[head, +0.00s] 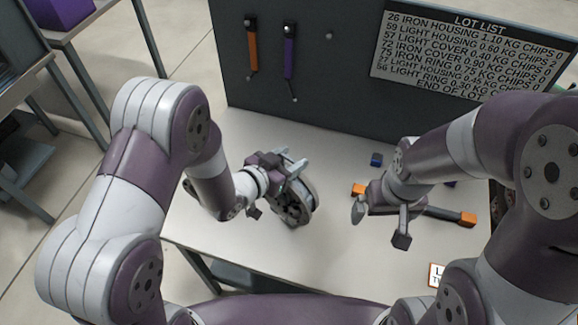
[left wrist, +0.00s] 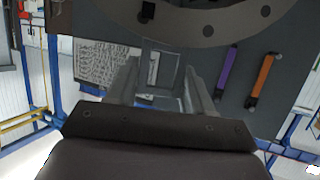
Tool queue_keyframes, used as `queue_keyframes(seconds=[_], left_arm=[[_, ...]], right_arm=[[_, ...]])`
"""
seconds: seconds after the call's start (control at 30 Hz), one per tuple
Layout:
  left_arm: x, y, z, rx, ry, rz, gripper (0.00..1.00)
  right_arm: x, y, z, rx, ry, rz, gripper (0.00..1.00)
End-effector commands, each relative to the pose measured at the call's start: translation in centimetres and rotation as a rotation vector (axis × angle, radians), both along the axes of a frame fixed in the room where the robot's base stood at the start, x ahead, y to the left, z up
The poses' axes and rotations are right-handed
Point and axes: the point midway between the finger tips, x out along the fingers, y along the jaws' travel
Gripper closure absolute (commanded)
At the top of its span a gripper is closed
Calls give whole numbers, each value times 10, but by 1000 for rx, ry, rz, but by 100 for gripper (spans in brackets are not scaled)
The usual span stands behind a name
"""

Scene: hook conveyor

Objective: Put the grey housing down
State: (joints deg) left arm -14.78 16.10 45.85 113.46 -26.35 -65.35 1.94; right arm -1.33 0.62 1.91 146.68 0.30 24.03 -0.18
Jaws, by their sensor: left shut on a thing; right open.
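The grey housing (head: 296,208) is a round, dark grey part with holes in its face, at the middle left of the table in the head view. My left gripper (head: 292,168) is shut on it at its upper rim. The housing looks tilted on edge; I cannot tell whether it touches the table. In the left wrist view its curved flange (left wrist: 208,30) fills the top, above my fingers (left wrist: 160,85). My right gripper (head: 380,226) is open and empty, right of the housing, over a dark bar with orange ends (head: 440,213).
The white table (head: 240,140) has bare room left of and behind the housing. A dark back panel (head: 330,70) carries an orange tool (head: 252,48), a purple tool (head: 289,50) and a lot list (head: 470,50). A small blue block (head: 376,159) lies near the panel.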

Motion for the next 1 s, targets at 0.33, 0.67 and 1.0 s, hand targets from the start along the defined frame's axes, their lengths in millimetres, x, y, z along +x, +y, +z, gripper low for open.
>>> queue_keyframes(seconds=[0.33, 0.67, 1.0], left_arm=[[0, 0, -35, -1, -2, 0, 100], [-1, 0, -40, 2, 4, 0, 29], [-1, 0, -35, 2, 4, 0, 23]], right_arm=[[0, 0, 8, 0, 0, 0, 0], [0, 0, 5, 0, 0, 0, 0], [0, 0, 8, 0, 0, 0, 0]])
